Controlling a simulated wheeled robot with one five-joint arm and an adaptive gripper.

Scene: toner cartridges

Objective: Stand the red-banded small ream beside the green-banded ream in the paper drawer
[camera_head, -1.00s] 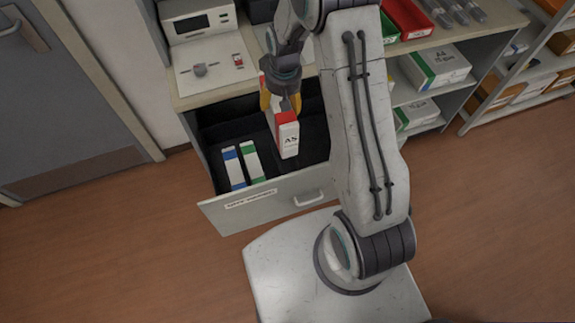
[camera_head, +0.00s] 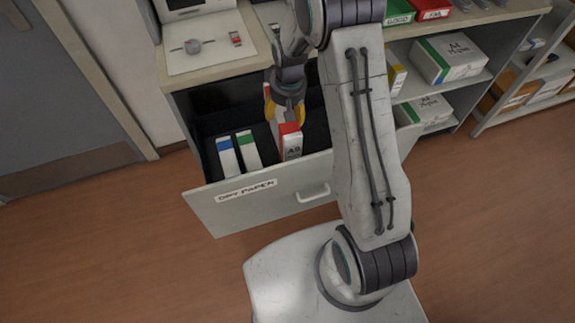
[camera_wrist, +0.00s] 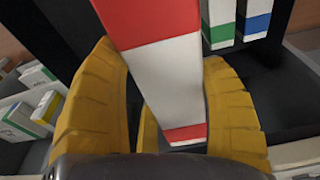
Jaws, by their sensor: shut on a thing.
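The red-banded small ream (camera_head: 291,145) is upright, marked A5, in my gripper (camera_head: 286,112). In the wrist view the yellow fingers are shut on the white, red-ended ream (camera_wrist: 168,75). The green-banded ream (camera_head: 248,152) stands in the open paper drawer (camera_head: 255,203), a little left of the held ream with a dark gap between them. It also shows at the top of the wrist view (camera_wrist: 219,22). The held ream is at or just inside the drawer; whether its bottom touches the floor is hidden by the drawer front.
A blue-banded ream (camera_head: 227,158) stands left of the green-banded one. The drawer front has a handle (camera_head: 311,194) and a label. Boxes of paper (camera_head: 448,60) sit on shelves to the right. A panel with a knob (camera_head: 205,44) is on the counter above.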

